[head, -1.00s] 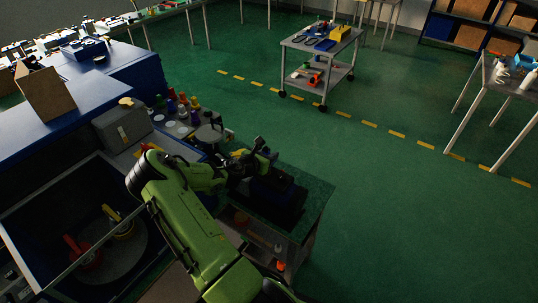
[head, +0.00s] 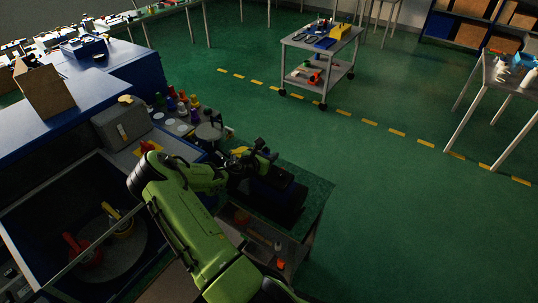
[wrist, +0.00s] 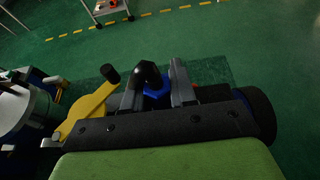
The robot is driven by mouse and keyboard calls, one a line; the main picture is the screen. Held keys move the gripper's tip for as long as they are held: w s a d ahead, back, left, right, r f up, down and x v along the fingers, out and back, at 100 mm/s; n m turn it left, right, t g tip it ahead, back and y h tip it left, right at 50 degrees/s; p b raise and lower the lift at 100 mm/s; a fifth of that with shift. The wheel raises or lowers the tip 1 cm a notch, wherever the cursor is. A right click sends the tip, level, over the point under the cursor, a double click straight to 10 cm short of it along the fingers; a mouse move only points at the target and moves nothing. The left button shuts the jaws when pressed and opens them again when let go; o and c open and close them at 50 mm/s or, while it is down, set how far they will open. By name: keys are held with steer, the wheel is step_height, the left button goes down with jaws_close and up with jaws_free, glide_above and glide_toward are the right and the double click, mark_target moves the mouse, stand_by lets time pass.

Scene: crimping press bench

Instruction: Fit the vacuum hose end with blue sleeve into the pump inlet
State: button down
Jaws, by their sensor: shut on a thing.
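In the wrist view my gripper (wrist: 157,86) is closed around the hose end, whose blue sleeve (wrist: 157,95) shows between the two grey fingers. A black rounded piece (wrist: 147,73) rises beside the sleeve, against the left finger. In the head view my gripper (head: 262,158) is over the green-topped bench, small and dark. A dark blue and black body (head: 280,195), perhaps the pump, sits on that bench right beside and below it. A dark cylinder end (wrist: 262,112) shows at the right in the wrist view. I cannot make out the pump inlet in either view.
A yellow lever with a black knob (wrist: 90,106) stands close left of my fingers. Several coloured bottles (head: 178,103) stand behind my arm, near a grey box (head: 122,122). A wheeled cart (head: 318,60) is farther off.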

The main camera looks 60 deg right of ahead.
steer(key=shift+f+b, duration=0.55)
steer(key=shift+f, duration=0.4)
steer(key=c, duration=0.8)
jaws_free()
steer(key=v, duration=1.5)
steer(key=shift+a+r, duration=0.1)
steer(key=shift+a, duration=0.3)
steer(key=shift+w, duration=0.1)
